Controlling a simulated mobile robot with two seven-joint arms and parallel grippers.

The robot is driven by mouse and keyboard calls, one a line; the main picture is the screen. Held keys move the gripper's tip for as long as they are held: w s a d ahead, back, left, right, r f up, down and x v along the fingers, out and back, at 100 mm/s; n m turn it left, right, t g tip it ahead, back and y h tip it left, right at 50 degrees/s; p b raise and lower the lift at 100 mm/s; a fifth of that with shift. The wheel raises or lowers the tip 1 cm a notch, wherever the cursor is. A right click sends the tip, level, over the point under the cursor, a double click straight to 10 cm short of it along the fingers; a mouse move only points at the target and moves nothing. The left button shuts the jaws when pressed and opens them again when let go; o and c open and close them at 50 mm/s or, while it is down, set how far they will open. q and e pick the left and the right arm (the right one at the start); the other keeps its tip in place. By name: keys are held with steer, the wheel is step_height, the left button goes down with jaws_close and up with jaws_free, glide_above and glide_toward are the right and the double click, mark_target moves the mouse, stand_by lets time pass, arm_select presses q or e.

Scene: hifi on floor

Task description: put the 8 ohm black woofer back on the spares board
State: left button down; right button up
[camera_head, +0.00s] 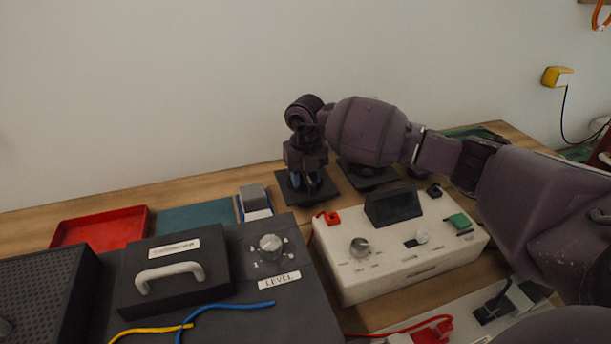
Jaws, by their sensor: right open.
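My right gripper (308,184) reaches in from the right and points down over a dark square plate (294,200) at the back of the bench. It is open, and its fingers hide the middle of that plate. A second dark square piece (367,177) with a round dark part on it sits just to the right, partly behind my right arm. No ohm markings are readable, so I cannot tell which piece is the 8 ohm black woofer. I cannot clearly identify the spares board. My left gripper is not in view.
A white control box (400,275) with knobs stands in front of the plates. A dark unit (270,310) with a LEVEL knob and a handled block (175,275) is at front left. A red tray (100,230), teal mat (195,216) and grey-blue block (254,200) lie behind.

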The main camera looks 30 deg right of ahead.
step_height(320, 180, up, 12)
steer(key=p, duration=0.2)
stand_by(0.8)
